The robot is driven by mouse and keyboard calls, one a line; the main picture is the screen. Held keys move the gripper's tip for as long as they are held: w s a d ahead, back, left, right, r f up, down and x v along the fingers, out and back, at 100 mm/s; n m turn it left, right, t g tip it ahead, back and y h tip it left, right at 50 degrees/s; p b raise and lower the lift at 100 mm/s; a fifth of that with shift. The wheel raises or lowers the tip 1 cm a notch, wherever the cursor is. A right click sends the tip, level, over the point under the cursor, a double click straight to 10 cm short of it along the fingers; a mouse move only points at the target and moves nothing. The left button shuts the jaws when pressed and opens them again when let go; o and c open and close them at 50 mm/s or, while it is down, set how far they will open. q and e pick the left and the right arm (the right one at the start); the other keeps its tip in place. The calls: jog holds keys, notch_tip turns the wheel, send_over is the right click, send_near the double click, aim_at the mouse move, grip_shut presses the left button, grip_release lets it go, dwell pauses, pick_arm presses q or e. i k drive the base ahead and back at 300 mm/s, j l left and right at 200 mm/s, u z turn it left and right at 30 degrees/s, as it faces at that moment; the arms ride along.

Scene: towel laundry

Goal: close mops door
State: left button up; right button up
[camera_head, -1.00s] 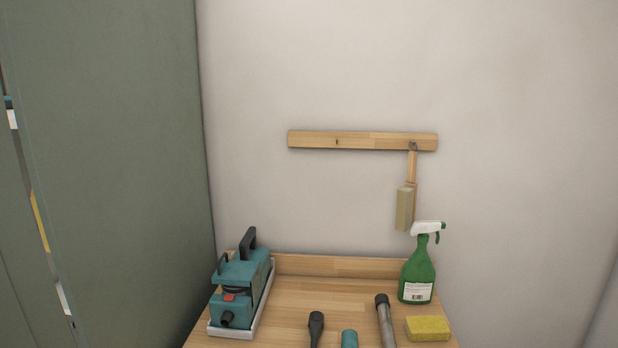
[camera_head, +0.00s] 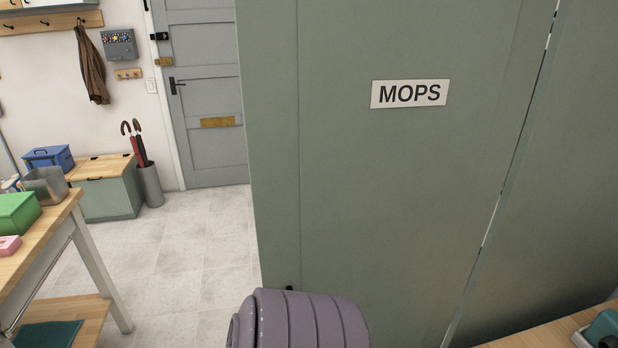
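The mops door (camera_head: 390,190) is a tall grey-green panel with a white MOPS label (camera_head: 409,94) in the upper right of the head view. A narrow slanted gap (camera_head: 500,205) with light spots runs along its right side, beside another green cabinet panel (camera_head: 570,180). A small dark piece (camera_head: 289,288) sits low near the door's left part, partly hidden. A purple ribbed arm part of mine rises at the bottom centre, in front of the door. Neither of my grippers shows.
A grey door (camera_head: 205,90) stands at the back left, with an umbrella stand (camera_head: 150,184) and a storage bench (camera_head: 104,188) near it. A wooden table (camera_head: 62,215) with boxes is at the left. The tiled floor (camera_head: 190,245) between is clear. A wooden worktop (camera_head: 540,338) is at the lower right.

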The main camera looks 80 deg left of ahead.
aim_at(381, 136)
jog(key=u, duration=2.05)
jog(key=k, duration=0.2)
jog(key=j+z, duration=0.05)
